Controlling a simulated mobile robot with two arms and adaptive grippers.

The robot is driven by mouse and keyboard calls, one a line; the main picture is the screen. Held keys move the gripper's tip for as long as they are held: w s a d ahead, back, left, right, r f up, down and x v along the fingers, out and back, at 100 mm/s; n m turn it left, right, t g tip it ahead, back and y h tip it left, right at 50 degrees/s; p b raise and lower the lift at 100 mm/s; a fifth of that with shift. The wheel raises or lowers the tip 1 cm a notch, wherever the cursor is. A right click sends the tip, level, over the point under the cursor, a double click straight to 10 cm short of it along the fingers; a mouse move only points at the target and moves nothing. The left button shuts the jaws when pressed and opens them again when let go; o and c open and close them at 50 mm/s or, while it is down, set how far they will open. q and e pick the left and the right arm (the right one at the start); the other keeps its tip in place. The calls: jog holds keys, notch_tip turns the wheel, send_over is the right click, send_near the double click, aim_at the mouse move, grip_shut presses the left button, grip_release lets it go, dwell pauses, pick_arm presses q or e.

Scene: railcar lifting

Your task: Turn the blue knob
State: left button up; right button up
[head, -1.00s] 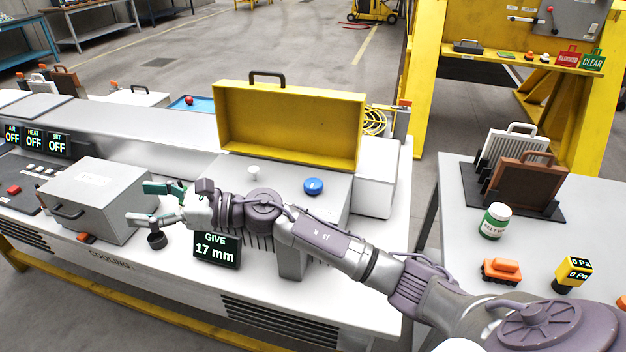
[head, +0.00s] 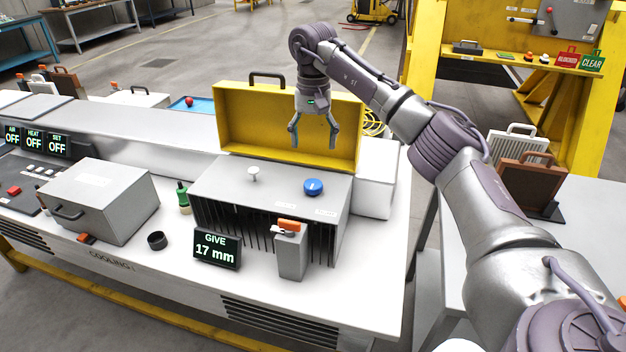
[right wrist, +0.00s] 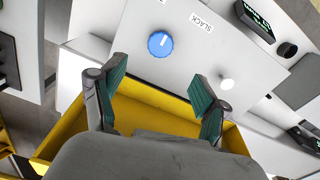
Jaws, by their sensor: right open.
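The blue knob (head: 313,187) sits on the top face of a grey finned box (head: 215,190), toward its right side. In the right wrist view the knob (right wrist: 160,44) has a white pointer mark, and a label reading SLACK is beside it. My right gripper (head: 314,146) points down in front of the raised yellow lid, above the box. Its fingers are apart and empty, clear of the knob. The fingers also show in the right wrist view (right wrist: 158,100), with the knob beyond them. My left gripper is not in view.
A white knob (head: 253,173) stands left of the blue one. The yellow lid (head: 235,130) rises behind the box. An orange-topped grey post (head: 290,255) and a GIVE 17 mm display (head: 217,249) stand in front. A green-handled tool (head: 183,197) stands left.

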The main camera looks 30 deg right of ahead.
aim_at(313, 184)
notch_tip(313, 184, down, 12)
jog(key=shift+r+p, duration=0.1)
jog(key=shift+p, duration=0.95)
jog(key=c, duration=1.2)
jog(key=shift+o, duration=0.2)
